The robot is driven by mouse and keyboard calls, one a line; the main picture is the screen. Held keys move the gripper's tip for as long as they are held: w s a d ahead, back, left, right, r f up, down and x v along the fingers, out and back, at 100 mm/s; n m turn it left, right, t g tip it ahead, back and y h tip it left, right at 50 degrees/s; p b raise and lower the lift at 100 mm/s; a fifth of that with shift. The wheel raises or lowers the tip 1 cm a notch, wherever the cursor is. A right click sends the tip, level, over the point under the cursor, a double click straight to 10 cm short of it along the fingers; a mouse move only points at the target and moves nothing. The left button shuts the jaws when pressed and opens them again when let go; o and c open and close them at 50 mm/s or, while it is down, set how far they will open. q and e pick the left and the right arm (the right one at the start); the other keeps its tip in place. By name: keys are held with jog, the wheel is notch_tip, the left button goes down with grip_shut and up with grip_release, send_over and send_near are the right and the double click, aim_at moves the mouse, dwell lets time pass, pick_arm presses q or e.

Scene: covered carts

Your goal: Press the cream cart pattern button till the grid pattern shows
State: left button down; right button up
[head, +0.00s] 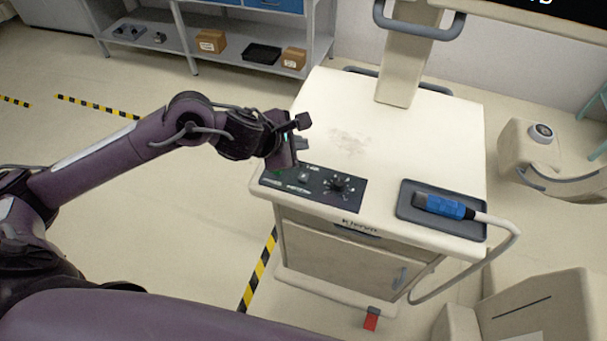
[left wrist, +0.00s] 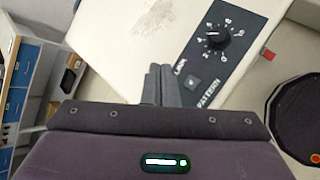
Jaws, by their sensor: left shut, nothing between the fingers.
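The cream cart (head: 440,125) stands right of centre in the head view, with a dark control panel (head: 330,188) on its near left edge. My left gripper (head: 302,144) is shut and empty over the panel's left end. Its fingertips (left wrist: 160,70) appear beside the button; contact cannot be told. Only the bottom edge of a dark screen (head: 550,12) shows, so its pattern is hidden. My right gripper is out of view.
A blue-handled probe (head: 443,206) lies in a grey tray (head: 413,214) at the cart's right, its cable hanging off the edge. A handle (head: 420,25) and post rise at the back. Shelves (head: 330,30) with boxes stand behind. The cart top's middle is clear.

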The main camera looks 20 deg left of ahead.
pick_arm(q)
jog(key=shift+f, duration=0.15)
jog(key=b, duration=0.6)
send_over(300, 179)
notch_tip(300, 179, down, 8)
jog(key=shift+r, duration=0.1)
jog(key=shift+f+b, duration=0.4)
jog(key=shift+b, duration=0.3)
dwell(1.0)
jog(key=shift+f+b, duration=0.4)
jog(key=shift+b, duration=0.3)
jog(key=shift+f+b, duration=0.55)
jog(key=shift+b, duration=0.15)
dwell(0.5)
dwell(0.4)
jog(key=shift+r+p, duration=0.55)
jog(key=shift+r, duration=0.45)
